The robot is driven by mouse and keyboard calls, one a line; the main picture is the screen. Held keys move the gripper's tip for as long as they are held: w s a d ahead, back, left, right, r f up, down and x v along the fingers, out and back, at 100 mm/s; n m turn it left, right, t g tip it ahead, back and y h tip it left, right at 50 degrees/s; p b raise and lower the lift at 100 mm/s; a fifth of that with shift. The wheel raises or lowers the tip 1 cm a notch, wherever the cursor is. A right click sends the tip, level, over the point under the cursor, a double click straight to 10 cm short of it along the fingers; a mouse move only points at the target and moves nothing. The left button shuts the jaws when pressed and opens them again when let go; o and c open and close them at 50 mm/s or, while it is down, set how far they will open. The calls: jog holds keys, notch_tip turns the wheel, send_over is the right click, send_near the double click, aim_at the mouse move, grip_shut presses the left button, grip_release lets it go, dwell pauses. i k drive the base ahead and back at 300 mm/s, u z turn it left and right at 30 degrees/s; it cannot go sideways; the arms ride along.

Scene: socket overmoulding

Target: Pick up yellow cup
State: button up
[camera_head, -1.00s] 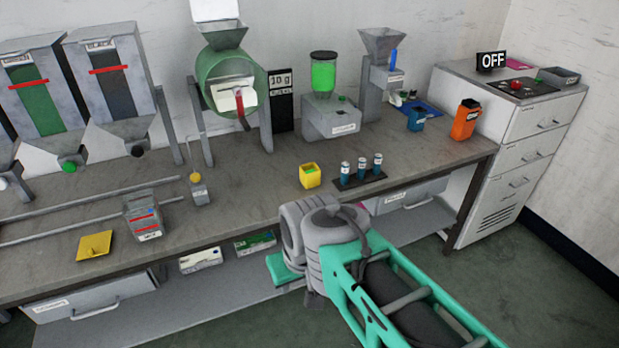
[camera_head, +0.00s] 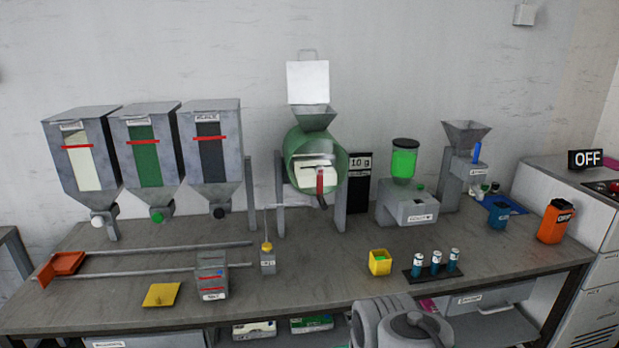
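The yellow cup (camera_head: 380,262) is a small square, open-topped container with something green inside. It stands upright on the grey workbench (camera_head: 330,280), just left of a dark rack (camera_head: 433,270) with blue-and-white vials. Part of my arm shows at the bottom edge, below and in front of the cup and apart from it. My gripper's fingers are not in view. A flat yellow piece (camera_head: 161,295) lies farther left on the bench.
Three hoppers (camera_head: 145,150) stand at the back left, a green drum machine (camera_head: 315,160) at the centre. A grey box with red marks (camera_head: 212,275) and a small weight-like block (camera_head: 267,258) stand left of the cup. An orange container (camera_head: 555,221) is at right.

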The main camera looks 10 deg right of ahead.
aim_at(380, 262)
jog(key=z, duration=1.75)
jog(key=i, duration=1.7)
jog(key=u, duration=4.45)
